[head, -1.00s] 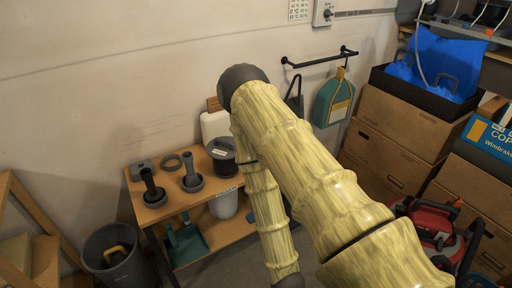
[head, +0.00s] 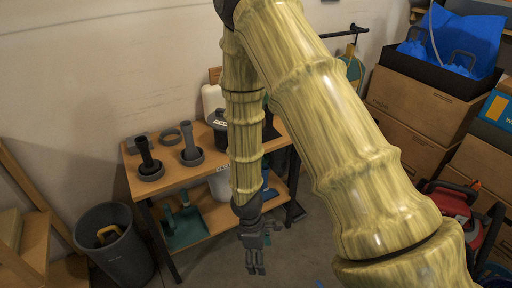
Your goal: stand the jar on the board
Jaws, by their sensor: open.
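My gripper (head: 256,268) hangs open and empty, pointing down, in front of the low wooden bench and over the grey floor. No thing can be told for sure as the jar. A dark lidded pot with a pale label (head: 219,122) stands on the bench top, partly hidden behind my arm. A pale container (head: 219,187) is below the top, also partly hidden by my arm.
A teal dustpan (head: 186,226) is on the lower shelf. A dark bin (head: 117,250) stands left; cardboard boxes (head: 418,108) and a red machine (head: 452,204) stand right.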

